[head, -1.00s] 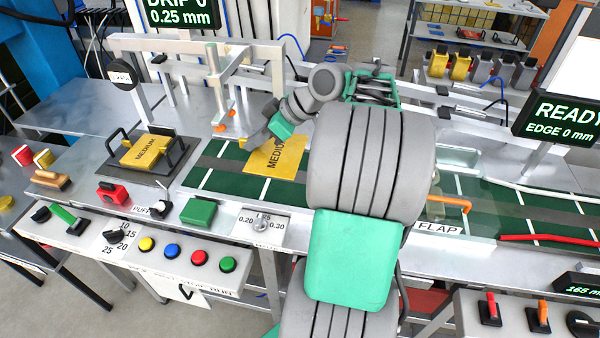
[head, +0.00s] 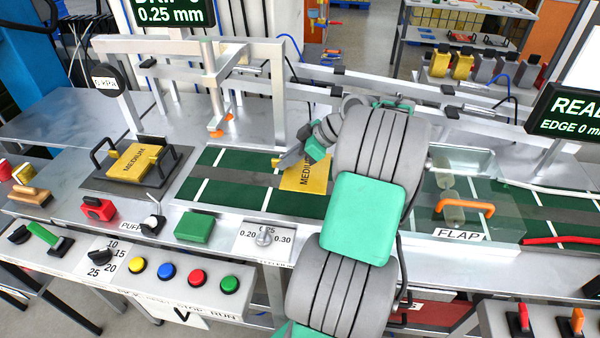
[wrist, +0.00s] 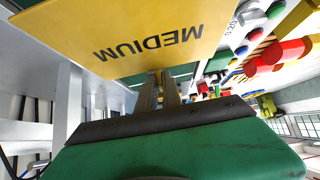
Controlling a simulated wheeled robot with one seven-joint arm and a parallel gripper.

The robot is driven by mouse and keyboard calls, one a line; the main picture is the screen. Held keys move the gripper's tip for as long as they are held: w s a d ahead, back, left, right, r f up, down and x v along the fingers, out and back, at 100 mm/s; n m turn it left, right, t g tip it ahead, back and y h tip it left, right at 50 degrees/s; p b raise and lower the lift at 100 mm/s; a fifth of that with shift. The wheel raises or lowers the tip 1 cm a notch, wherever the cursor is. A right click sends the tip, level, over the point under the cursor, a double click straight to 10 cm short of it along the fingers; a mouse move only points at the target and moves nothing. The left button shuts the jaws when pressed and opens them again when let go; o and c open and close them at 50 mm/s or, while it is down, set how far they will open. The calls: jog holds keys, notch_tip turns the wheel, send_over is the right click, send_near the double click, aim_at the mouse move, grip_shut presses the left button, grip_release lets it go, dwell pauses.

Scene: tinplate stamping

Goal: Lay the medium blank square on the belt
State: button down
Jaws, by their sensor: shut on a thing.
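The medium blank, a yellow sheet (head: 303,178) marked MEDIUM, is over the green belt (head: 228,192) in the head view, partly hidden behind my arm. In the wrist view the blank (wrist: 140,35) spreads out beyond the gripper fingers (wrist: 158,88). I cannot tell whether the blank touches the belt. Another yellow piece marked MEDIUM (head: 135,162) sits on a dark plate with black handles (head: 104,180) at the left.
A clear flap with an orange handle (head: 465,207) covers the belt at right. A green block (head: 194,227) and a dial (head: 264,237) line the front edge. Bare belt shows left of the blank.

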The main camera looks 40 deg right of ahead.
aim_at(303, 164)
jog(key=d+f, duration=0.1)
jog(key=f, duration=0.1)
jog(key=d+f, duration=0.2)
jog(key=shift+s+d+p, duration=0.15)
jog(key=shift+s+p, duration=0.15)
jog(key=shift+s, duration=0.1)
notch_tip(303, 164, down, 3)
jog(key=shift+d+f+p, duration=0.1)
jog(key=shift+f+p, duration=0.1)
jog(key=shift+p, duration=0.2)
jog(key=shift+f, duration=0.15)
jog(key=c, duration=2)
grip_release()
jog(key=shift+f+b, duration=0.1)
jog(key=shift+b, duration=0.2)
jog(key=o, duration=0.5)
